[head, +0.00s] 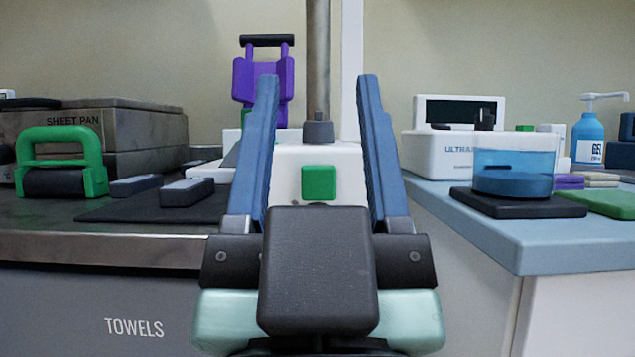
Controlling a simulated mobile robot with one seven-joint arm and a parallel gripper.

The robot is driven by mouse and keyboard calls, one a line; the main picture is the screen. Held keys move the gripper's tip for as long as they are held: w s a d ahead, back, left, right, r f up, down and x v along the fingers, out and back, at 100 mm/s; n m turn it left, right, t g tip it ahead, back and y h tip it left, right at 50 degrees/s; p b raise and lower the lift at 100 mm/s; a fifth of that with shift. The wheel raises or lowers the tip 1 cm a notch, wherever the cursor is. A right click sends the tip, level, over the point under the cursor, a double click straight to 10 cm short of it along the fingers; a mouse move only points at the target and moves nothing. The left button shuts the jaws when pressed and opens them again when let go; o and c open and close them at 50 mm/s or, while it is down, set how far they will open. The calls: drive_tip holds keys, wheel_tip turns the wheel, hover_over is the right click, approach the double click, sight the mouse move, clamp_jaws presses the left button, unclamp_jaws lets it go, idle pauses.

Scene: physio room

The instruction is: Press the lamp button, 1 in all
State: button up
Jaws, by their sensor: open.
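A square green button (319,184) sits on the front of a white box (346,178), straight ahead of me. A grey metal pole (319,60) rises behind the box, above a dark grey knob-like piece (318,131). I cannot tell whether the pole belongs to a lamp; no lamp head is in view. My gripper (317,90) is open and empty, its two blue fingers wide apart. The button shows between the fingers, and no contact with it is visible. The lower part of the box is hidden behind my gripper.
On the left counter are a metal box labelled SHEET PAN (130,128), a green-handled roller (62,165) and grey blocks (187,191) on a dark mat. A purple device (263,80) stands behind. The right counter holds a water beaker (513,175), an ultrasound unit (440,152) and a gel bottle (588,138).

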clamp_jaws()
idle(1.4)
